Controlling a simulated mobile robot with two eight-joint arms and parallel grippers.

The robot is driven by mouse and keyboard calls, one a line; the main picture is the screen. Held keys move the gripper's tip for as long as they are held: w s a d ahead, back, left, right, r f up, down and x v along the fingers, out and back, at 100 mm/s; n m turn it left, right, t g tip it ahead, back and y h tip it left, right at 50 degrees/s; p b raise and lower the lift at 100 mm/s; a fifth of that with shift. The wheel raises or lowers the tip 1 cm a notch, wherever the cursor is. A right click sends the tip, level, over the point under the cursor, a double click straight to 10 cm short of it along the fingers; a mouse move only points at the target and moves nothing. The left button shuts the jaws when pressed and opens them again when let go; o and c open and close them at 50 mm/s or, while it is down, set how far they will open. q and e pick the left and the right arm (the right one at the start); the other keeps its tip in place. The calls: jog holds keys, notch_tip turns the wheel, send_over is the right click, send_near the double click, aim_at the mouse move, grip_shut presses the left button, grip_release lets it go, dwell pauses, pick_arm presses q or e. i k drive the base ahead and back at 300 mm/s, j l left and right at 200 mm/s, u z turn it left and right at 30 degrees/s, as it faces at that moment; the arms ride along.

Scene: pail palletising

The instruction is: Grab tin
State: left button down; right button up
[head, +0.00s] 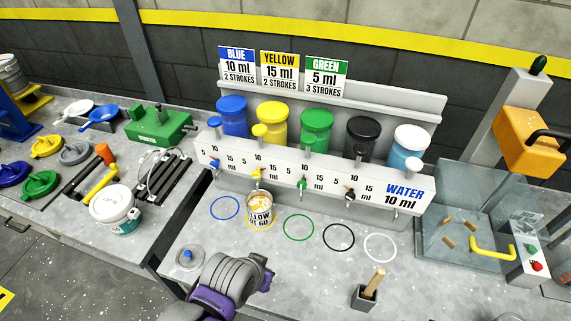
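A small open tin (260,216) with a yellow and white label stands upright on the bench below the yellow dispenser's spout. Its label reads YELLOW, with a partly readable lot number ending in 60. The tin appears to hold pale contents with some yellow. A grey and purple arm part of mine shows at the bottom centre, in front of and apart from the tin. I cannot make out fingertips on it. Neither gripper's fingers show, and nothing is seen holding the tin.
A dispenser rack (320,178) with several coloured canisters stands behind the tin. A round lid (188,257) with a blue knob lies front left. A white pail (115,210) stands on the left bench.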

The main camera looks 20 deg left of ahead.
aim_at(259, 205)
jog(key=j+u, duration=0.15)
jog(key=u, duration=0.3)
jog(key=j+u, duration=0.15)
jog(key=u, duration=0.3)
jog(key=j+u, duration=0.15)
jog(key=u, duration=0.3)
jog(key=k+j, duration=0.05)
